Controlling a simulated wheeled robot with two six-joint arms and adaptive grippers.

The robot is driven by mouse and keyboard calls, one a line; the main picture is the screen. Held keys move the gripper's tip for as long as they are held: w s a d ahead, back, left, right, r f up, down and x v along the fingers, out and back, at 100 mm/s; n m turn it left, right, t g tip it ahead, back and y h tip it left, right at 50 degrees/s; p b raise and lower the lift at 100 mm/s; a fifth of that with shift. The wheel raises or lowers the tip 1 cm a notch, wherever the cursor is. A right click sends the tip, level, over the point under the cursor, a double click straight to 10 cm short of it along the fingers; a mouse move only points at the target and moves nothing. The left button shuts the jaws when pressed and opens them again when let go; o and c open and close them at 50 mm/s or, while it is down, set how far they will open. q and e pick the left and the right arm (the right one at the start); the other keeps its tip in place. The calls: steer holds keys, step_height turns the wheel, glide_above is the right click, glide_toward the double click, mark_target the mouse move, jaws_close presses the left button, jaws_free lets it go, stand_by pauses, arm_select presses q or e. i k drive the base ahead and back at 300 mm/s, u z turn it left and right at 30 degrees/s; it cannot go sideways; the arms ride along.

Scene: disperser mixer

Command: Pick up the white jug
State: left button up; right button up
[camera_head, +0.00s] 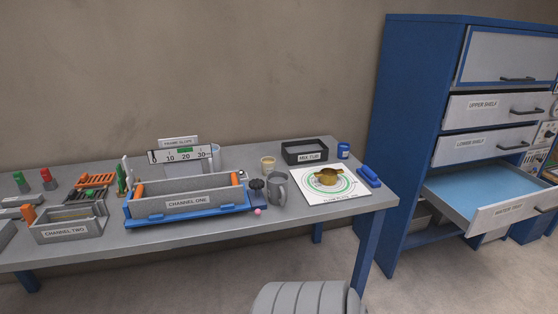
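No jug that is plainly white shows. A grey jug-like vessel (278,188) with a handle stands upright on the table, right of the channel one tray (185,204). A pale vessel (215,159) stands behind that tray; the tray and a scale plate (180,155) hide much of it, so I cannot tell whether it is a jug. Neither of my grippers is in view.
The table (150,243) also holds the channel two box (68,230), a small cream cup (268,163), a black bin (304,151) and a round target sheet with a brass dish (328,177). A blue cabinet (400,120) stands right, its water drawer (503,214) open.

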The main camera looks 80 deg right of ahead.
mark_target(211, 163)
steer(key=z, duration=2.45)
